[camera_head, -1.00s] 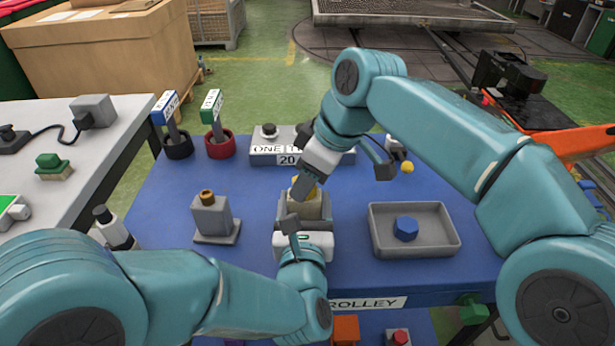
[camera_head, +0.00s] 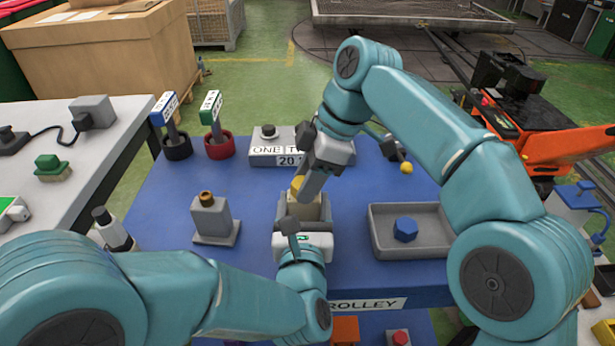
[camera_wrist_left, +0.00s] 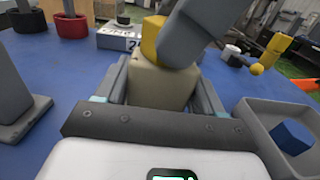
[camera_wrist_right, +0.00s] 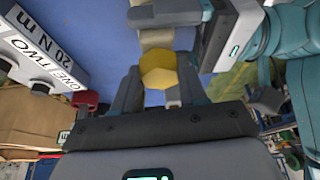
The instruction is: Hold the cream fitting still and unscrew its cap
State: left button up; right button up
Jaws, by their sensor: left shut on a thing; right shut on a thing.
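The cream fitting (camera_head: 312,209) stands upright on the blue trolley top, and it fills the middle of the left wrist view (camera_wrist_left: 158,82). My left gripper (camera_wrist_left: 155,95) is shut on its body, one finger on each side. The yellow cap (camera_head: 296,184) is on top of the fitting and shows as a yellow hexagon in the right wrist view (camera_wrist_right: 158,71). My right gripper (camera_head: 306,188) comes down from above and is shut on the cap. Its fingers hide part of the cap in the head and left wrist views.
A grey tray (camera_head: 440,249) with a blue hexagonal piece (camera_head: 405,229) lies to the right. A grey block with a brown top (camera_head: 210,217) stands to the left. A torque box (camera_head: 268,150) is behind. The blue surface between the block and the fitting is clear.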

pick_arm(q)
jog(key=shift+f, duration=0.1)
pick_arm(e)
jog(key=shift+r, duration=0.1)
jog(key=shift+r, duration=0.75)
jog(key=shift+r, duration=0.7)
pick_arm(q)
jog(key=o, duration=1.6)
jog(key=s, duration=0.7)
jog(key=shift+s+a, duration=0.1)
jog(key=shift+s, duration=0.2)
